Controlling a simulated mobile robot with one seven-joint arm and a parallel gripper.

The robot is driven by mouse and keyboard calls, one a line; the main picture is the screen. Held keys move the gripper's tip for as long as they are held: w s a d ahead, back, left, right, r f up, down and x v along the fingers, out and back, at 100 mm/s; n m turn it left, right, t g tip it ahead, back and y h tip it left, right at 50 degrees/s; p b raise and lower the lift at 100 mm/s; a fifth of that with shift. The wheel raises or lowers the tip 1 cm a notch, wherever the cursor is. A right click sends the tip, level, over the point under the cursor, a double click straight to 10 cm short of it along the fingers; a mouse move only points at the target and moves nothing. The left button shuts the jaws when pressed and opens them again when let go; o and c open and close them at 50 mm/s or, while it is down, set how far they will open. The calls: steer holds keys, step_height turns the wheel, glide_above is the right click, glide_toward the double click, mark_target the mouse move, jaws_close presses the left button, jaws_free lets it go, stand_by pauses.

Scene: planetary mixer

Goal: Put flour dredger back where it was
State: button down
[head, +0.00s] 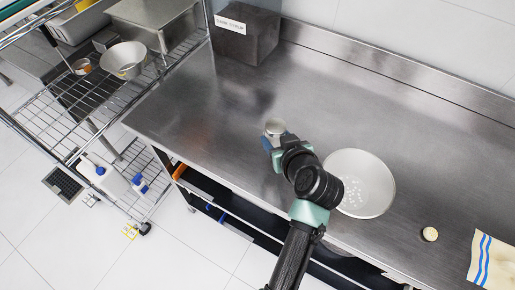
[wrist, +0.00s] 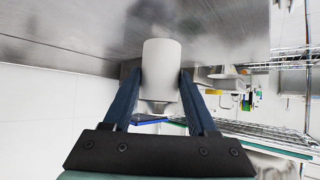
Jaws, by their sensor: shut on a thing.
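The flour dredger (head: 275,126) is a small pale grey cylinder near the front middle of the steel table (head: 230,110). In the wrist view the dredger (wrist: 161,68) stands out between my two blue fingers. My gripper (wrist: 161,82) is shut on its sides. In the head view my gripper (head: 269,143) shows only as a bit of blue beside the dredger, mostly hidden by my wrist. I cannot tell whether the dredger touches the table or is held just above it.
A white bowl with pale bits (head: 372,183) stands right of my wrist. A small round tan item (head: 430,234) and a striped cloth (head: 489,258) lie farther right. A dark labelled box (head: 246,35) stands at the back left. A wire rack (head: 85,95) is at left. The table's middle is clear.

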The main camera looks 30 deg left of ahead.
steer(key=f, duration=0.5)
steer(key=shift+d+f+p, duration=0.1)
steer(key=shift+d+p, duration=0.1)
steer(key=shift+p, duration=0.1)
steer(key=shift+f, duration=2.3)
steer(key=shift+a, duration=0.1)
steer(key=shift+f, duration=0.25)
steer(key=shift+c, duration=1)
jaws_free()
steer(key=shift+r, duration=0.1)
steer(key=shift+r, duration=0.1)
